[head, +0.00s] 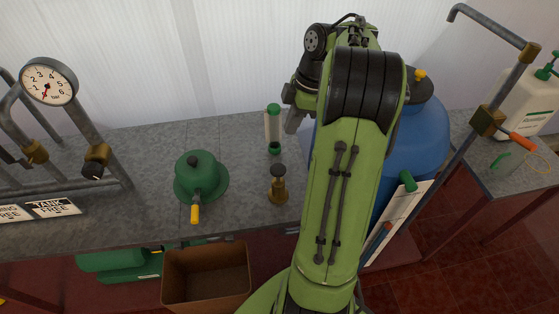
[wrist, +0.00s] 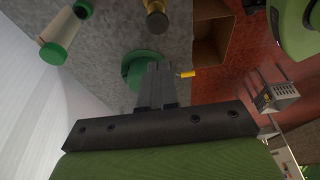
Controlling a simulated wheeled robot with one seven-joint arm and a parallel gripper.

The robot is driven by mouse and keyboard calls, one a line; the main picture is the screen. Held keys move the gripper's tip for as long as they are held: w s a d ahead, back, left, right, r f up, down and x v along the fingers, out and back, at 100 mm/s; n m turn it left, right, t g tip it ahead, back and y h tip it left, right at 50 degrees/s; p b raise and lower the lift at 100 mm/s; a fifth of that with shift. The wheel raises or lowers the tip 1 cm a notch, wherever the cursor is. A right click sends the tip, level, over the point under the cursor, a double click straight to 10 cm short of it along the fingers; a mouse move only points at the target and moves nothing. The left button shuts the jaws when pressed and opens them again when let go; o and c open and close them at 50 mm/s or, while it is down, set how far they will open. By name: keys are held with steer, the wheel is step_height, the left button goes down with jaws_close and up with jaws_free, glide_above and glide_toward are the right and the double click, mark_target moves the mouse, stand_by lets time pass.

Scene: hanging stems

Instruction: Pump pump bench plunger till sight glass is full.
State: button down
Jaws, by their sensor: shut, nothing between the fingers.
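The brass plunger (head: 278,188) with a dark round knob stands upright on the grey bench, right of a green dome-shaped housing (head: 201,177) with a yellow handle. The sight glass (head: 267,126), a pale tube with green ends, stands behind the plunger; its fill level is not clear. In the wrist view, my gripper (wrist: 157,66) is shut and empty, its fingertips overlapping the green housing (wrist: 133,68). The brass plunger (wrist: 156,20) shows beyond the fingertips, and the sight glass (wrist: 67,30) is at upper left. In the head view, my arm hides most of the gripper.
A pressure gauge (head: 48,82) and pipes stand at the bench's left. A blue tank (head: 425,135) is right of my arm, partly hidden. A brown bin (head: 207,275) sits below the bench's front edge. A white pump bottle (head: 528,108) stands far right.

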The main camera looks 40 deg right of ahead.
mark_target(277, 169)
steer(key=shift+a, duration=0.1)
steer(key=b+x, duration=0.1)
steer(key=x, duration=0.3)
steer(key=b+x, duration=0.1)
steer(key=x, duration=0.3)
steer(key=b+x, duration=0.2)
steer(key=x, duration=0.3)
steer(key=shift+s+d, duration=0.15)
steer(key=shift+d, duration=0.15)
steer(key=shift+f, duration=0.55)
steer(key=shift+f, duration=0.1)
